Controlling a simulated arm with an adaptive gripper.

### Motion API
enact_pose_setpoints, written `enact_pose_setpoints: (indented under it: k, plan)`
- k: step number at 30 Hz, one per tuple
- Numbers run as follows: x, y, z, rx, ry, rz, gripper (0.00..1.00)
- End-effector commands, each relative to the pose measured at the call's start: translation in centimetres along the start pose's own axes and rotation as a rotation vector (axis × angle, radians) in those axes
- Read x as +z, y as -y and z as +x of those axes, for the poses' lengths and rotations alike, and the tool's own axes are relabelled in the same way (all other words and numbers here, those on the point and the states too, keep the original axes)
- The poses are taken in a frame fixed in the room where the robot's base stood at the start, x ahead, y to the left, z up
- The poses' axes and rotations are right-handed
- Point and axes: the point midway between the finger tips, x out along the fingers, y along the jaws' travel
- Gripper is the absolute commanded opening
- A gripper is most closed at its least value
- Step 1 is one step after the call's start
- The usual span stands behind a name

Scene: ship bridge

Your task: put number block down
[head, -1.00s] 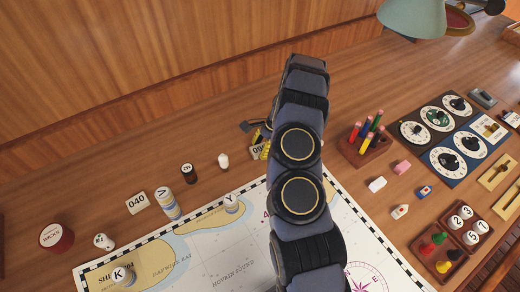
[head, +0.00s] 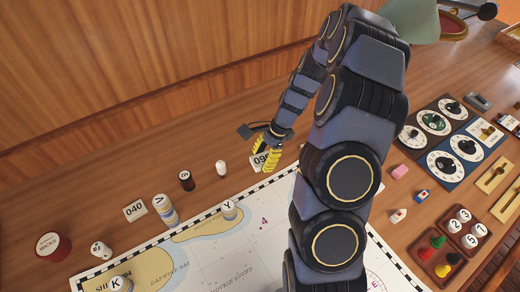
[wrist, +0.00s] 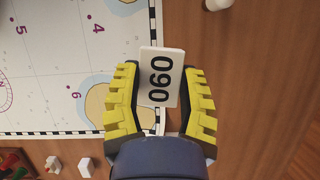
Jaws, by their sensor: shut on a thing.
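The number block is a white tile marked 090. It shows in the head view (head: 261,160) just beyond the chart's upper edge, and in the wrist view (wrist: 160,75). My gripper (head: 267,150) has yellow ribbed fingers, one on each side of the block. In the wrist view my gripper (wrist: 160,88) is shut on the block.
A block marked 040 (head: 134,211) stands to the left on the desk. A white piece (head: 221,168) and a dark piece (head: 186,180) stand between them. The chart (head: 215,262) lies in front. Dials (head: 433,122) and trays of pieces (head: 440,255) are at right. My arm hides the pencil holder.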

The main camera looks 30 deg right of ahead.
Motion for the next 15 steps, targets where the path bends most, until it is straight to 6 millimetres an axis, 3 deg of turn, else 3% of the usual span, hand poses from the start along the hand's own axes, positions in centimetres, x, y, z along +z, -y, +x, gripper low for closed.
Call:
enact_pose_setpoints:
  k: [6, 15]
  plan:
    - [1.3, -3.0, -1.0, -0.002, -0.001, 0.0, 0.16]
    - [1.9, -4.5, -1.4, 0.001, 0.0, 0.001, 0.16]
